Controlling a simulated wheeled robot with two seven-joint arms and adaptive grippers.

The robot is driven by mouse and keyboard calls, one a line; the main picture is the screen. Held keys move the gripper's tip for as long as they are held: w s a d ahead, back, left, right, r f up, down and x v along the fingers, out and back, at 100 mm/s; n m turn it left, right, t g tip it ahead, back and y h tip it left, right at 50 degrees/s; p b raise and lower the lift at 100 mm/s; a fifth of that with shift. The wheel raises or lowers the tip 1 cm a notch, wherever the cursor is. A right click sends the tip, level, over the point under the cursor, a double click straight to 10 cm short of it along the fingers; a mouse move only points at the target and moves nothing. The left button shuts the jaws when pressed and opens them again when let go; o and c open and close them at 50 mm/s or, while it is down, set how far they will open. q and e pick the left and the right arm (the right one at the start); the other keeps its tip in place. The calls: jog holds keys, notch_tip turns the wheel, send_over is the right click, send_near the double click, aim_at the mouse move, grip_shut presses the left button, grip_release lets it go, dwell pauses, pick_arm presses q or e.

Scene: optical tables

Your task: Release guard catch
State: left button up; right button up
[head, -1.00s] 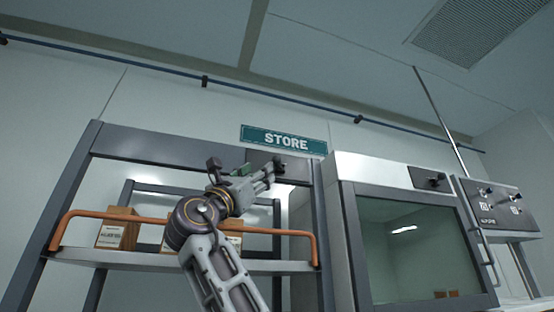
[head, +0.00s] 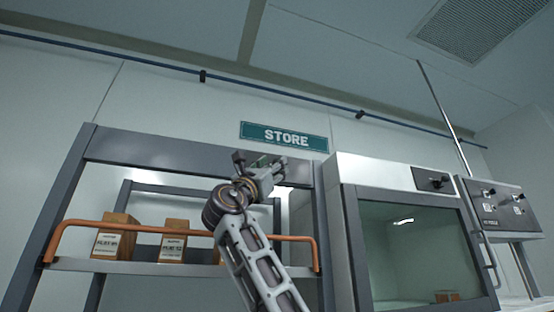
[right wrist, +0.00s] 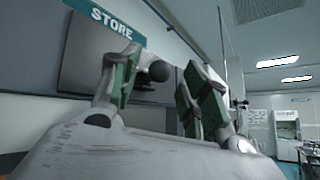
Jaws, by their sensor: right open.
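The orange guard bar (head: 170,229) runs across the front of the store shelf. In the right wrist view a dark round knob (right wrist: 159,71) stands out from the grey beam and shows between my green-padded fingers; I take it for the guard catch. In the head view my gripper hides it. My right gripper (head: 272,162) is at the shelf's top beam, below the STORE sign. It also shows in the right wrist view (right wrist: 163,82), open, with a finger on each side of the knob. Contact with the knob cannot be told. My left gripper is out of view.
Cartons (head: 117,236) stand on the shelf (head: 140,267) behind the bar. A glass-fronted cabinet (head: 415,245) with a dark knob fitting (head: 431,180) stands close on the right, beside a control panel (head: 503,205). The STORE sign (head: 285,136) is just above my gripper.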

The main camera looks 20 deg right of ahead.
jog(key=shift+p+x, duration=0.65)
jog(key=shift+x, duration=1.05)
jog(key=shift+c, duration=0.2)
jog(key=shift+s, duration=0.1)
grip_shut()
